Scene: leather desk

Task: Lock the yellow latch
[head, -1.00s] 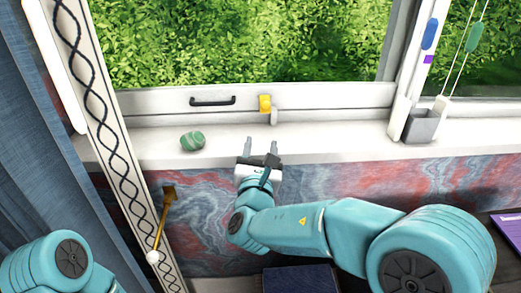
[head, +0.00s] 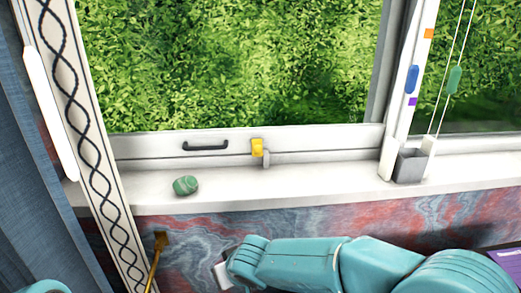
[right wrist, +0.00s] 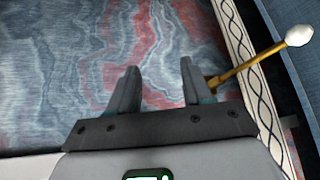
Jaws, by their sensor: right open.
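The yellow latch (head: 257,147) sits on the bottom rail of the window, with a small grey piece (head: 266,158) just below and right of it. It looks upright; whether it is locked I cannot tell. My right gripper (right wrist: 158,66) is open and empty in the right wrist view, over the marbled wall.
A black handle (head: 205,146) is left of the latch. A green stone (head: 186,185) lies on the white sill (head: 300,188). A grey box (head: 410,166) with hanging cords stands right. A yellow rod with a white knob (right wrist: 299,36) juts from the wall.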

